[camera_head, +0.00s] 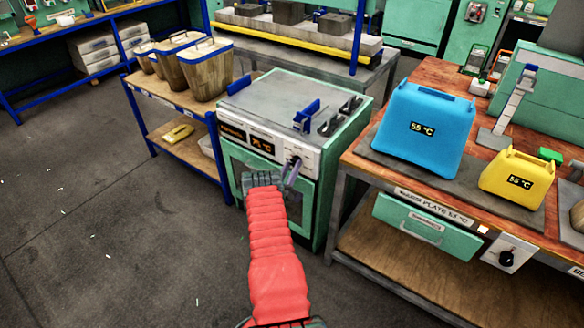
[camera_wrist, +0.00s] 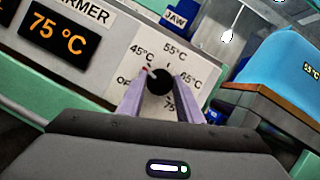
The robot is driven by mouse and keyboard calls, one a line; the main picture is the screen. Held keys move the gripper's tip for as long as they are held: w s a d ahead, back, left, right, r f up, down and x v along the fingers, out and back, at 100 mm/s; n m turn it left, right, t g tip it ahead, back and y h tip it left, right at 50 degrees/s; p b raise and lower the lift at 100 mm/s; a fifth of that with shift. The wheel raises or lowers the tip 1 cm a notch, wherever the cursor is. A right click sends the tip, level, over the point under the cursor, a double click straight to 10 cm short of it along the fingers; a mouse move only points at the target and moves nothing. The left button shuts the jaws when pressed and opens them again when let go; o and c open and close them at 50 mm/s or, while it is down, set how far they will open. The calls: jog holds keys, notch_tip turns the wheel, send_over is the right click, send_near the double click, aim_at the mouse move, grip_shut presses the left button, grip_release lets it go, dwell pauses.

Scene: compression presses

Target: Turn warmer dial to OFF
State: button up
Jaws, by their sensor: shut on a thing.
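The warmer (camera_head: 295,100) is a green and white cabinet with a grey top in the middle of the head view. Its display (camera_wrist: 57,31) reads 75 °C. To the right of the display is the black round dial (camera_wrist: 158,84), ringed by labels OFF, 45, 55, 65 and 75 °C. A small red mark at its upper left points between OFF and 45 °C. My gripper (camera_wrist: 160,92) has its pale purple fingers on both sides of the dial, shut on it. In the head view my gripper (camera_head: 291,172) is at the warmer's front panel and hides much of the dial.
A wooden bench stands right of the warmer with a blue box (camera_head: 425,128) and a yellow box (camera_head: 515,180), both reading 55 °C. A blue piece (camera_head: 307,115) is on the warmer's top.

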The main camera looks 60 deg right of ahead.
jog(key=n+t, duration=0.1)
jog(key=n, duration=0.1)
jog(key=n+t+y, duration=0.1)
jog(key=n, duration=0.2)
jog(key=shift+f+t, duration=0.1)
jog(key=shift+t, duration=0.2)
jog(key=shift+a+n+t+y, duration=0.1)
jog(key=shift+n+t+y, duration=0.3)
jog(key=shift+n, duration=0.9)
jog(key=shift+n+t+y, duration=0.3)
jog(key=shift+n+t, duration=0.1)
jog(key=shift+n, duration=0.9)
jog(key=o, duration=1)
jog(key=shift+s, duration=0.1)
jog(key=v, duration=1.3)
jog(key=shift+s+a, duration=0.1)
jog(key=shift+a, duration=0.25)
